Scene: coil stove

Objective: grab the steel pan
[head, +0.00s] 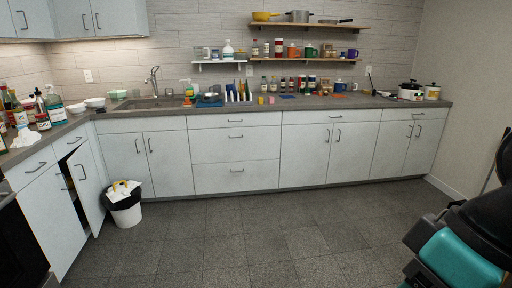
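Cookware stands on the top wooden shelf on the back wall, small and far off in the head view. A grey, steel-looking pot (298,16) with side handles stands in the middle. To its right is a low, flat grey pan (333,21) with a handle pointing right. At this size I cannot tell for sure which one is the steel pan. A yellow pan (264,16) stands at the shelf's left end. My gripper is not in view; only teal and black parts of my own body show at the lower right.
A long counter (350,101) with a sink (150,103) and many jars and cups runs below the shelves. A cabinet door (88,185) at the left stands ajar beside a white bin (124,208). The grey floor (265,235) in the middle is clear.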

